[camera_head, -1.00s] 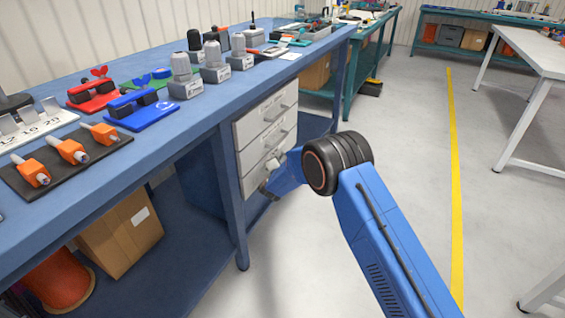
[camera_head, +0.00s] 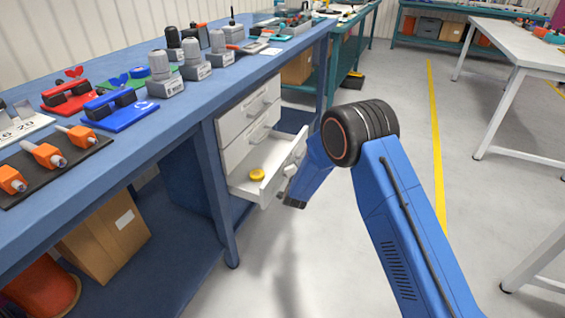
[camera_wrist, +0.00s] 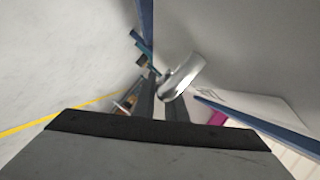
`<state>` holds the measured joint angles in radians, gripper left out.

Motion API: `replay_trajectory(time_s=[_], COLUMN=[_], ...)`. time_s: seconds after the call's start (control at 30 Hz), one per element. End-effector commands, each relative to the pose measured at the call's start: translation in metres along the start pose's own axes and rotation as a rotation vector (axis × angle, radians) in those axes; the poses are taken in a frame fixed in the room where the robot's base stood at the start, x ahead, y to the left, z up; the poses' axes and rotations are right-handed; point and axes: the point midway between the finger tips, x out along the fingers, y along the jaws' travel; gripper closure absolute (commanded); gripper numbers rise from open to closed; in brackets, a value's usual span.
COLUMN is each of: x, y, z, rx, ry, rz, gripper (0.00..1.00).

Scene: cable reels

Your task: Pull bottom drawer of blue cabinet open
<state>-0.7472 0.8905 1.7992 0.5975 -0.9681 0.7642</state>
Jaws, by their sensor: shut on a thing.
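The blue cabinet (camera_head: 188,190) stands under the blue workbench and has a stack of pale grey drawer fronts. Its bottom drawer (camera_head: 268,160) is pulled well out, and its inside shows from above. A small round yellow thing (camera_head: 257,175) lies in it. The drawers above it (camera_head: 249,103) are shut. In the wrist view my gripper (camera_wrist: 165,98) is shut on the shiny metal handle (camera_wrist: 186,76).
A cardboard box (camera_head: 105,235) and an orange reel (camera_head: 45,290) are under the bench. Grey floor (camera_head: 300,255) before the drawer is clear. A white table (camera_head: 520,50) stands at right.

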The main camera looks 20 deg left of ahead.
Motion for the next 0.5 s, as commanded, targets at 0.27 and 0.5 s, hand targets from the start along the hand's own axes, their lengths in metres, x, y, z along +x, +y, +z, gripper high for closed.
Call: replay_trajectory(time_s=[0.27,0.5], x=[-0.024,-0.037], y=[0.042,0.065], z=[-0.056,-0.088], rx=[-0.002,-0.001], ry=[0.000,-0.001], rz=[0.004,0.004], gripper=[1.00,1.00])
